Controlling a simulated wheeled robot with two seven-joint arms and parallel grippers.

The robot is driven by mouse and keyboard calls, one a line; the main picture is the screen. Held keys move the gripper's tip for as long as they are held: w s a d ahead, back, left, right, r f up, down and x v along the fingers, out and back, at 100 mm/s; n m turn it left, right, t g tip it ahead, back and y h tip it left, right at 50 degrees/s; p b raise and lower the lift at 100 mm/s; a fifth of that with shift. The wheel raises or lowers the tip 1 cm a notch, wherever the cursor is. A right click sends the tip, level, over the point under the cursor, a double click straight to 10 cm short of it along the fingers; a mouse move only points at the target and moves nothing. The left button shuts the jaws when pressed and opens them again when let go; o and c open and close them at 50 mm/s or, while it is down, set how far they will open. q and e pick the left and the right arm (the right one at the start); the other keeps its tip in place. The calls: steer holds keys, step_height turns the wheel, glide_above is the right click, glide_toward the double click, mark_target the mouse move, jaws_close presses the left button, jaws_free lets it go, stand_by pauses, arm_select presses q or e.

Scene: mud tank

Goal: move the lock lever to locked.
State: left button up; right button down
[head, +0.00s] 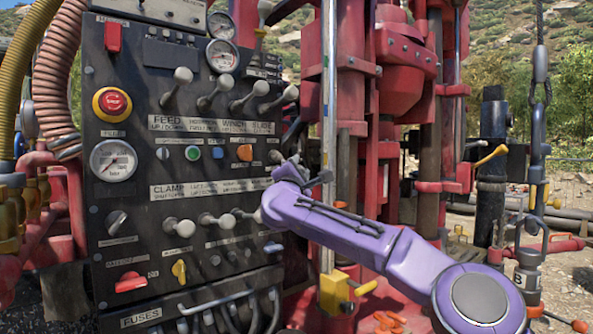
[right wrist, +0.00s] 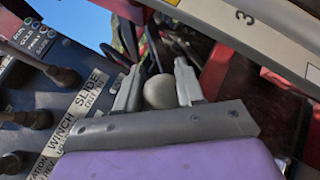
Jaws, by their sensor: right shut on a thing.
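My right gripper (head: 298,172) is at the right edge of the black control panel (head: 135,205). In the right wrist view its two grey fingers (right wrist: 158,85) are on both sides of a pale round knob (right wrist: 160,93), shut on it. The knob is probably that of the lock lever; no lock label is readable. The lever's shaft is hidden in the right wrist view, and my gripper covers this spot in the head view, so its position cannot be told. My left gripper is not in view.
Several ball-topped levers (head: 249,97) stick out of the panel above my gripper, and more (head: 178,228) below left. A red emergency button (head: 112,103) is at upper left. Red machine columns (head: 350,120) stand close right of the panel. A yellow-handled lever (head: 491,157) is farther right.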

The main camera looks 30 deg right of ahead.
steer(key=shift+d+f, duration=0.1)
steer(key=shift+f, duration=0.15)
steer(key=c, duration=1)
jaws_free()
steer(key=shift+o, duration=1.1)
steer(key=shift+s+d, duration=0.1)
steer(key=shift+d, duration=0.05)
steer(key=shift+r, duration=0.1)
steer(key=b+v, duration=0.5)
steer(key=v, duration=0.5)
steer(key=shift+s+b, duration=0.3)
steer(key=shift+b, duration=0.05)
